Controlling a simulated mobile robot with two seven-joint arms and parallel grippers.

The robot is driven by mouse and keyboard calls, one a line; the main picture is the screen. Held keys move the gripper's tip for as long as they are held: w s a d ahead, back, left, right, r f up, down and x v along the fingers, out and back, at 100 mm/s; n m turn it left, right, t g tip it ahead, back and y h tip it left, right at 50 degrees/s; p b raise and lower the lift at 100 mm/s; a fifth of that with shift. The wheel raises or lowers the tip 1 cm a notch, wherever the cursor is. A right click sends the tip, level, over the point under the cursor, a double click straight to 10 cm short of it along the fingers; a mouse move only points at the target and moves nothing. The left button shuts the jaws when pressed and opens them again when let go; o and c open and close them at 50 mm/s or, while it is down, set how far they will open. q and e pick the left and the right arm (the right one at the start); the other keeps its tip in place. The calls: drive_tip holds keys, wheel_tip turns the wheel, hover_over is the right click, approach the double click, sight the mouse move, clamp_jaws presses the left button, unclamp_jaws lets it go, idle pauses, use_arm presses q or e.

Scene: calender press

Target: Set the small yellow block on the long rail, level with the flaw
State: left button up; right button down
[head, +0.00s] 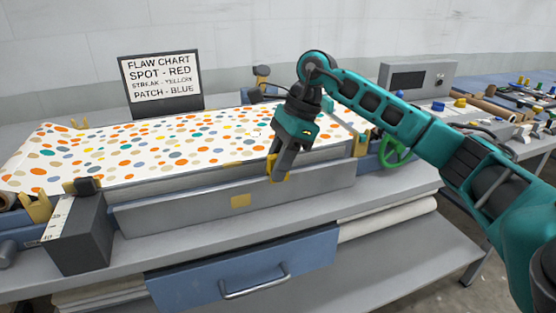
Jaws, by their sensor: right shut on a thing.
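The long rail (180,208) is a grey bar along the front of the press, below the dotted cloth (120,150). My right gripper (279,172) points down at the rail's upper edge, right of its middle. It is shut on the small yellow block (272,167), which the fingers partly hide. I cannot tell whether the block touches the rail. The cloth is white with many orange, teal, yellow and grey dots; I cannot pick out the flaw among them. My left gripper is not in view.
A flaw chart (160,78) stands behind the cloth: spot red, streak yellow, patch blue. A dark box (82,238) stands at the left end, a green handwheel (397,152) at the right. A blue drawer (215,278) is below.

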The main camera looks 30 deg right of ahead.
drive_tip(key=shift+f, duration=0.1)
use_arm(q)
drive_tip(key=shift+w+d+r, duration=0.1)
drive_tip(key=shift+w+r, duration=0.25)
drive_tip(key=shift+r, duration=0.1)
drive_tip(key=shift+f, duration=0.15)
use_arm(e)
drive_tip(key=shift+f, duration=0.1)
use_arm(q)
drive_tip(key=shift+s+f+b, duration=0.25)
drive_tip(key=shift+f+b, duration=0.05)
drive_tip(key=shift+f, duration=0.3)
use_arm(e)
drive_tip(key=shift+f, duration=0.4)
drive_tip(key=c, duration=0.8)
unclamp_jaws()
use_arm(q)
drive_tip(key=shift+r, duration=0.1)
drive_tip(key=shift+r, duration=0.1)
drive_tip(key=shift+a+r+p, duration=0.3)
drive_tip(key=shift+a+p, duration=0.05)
drive_tip(key=shift+p, duration=0.3)
use_arm(e)
drive_tip(key=v, duration=1.3)
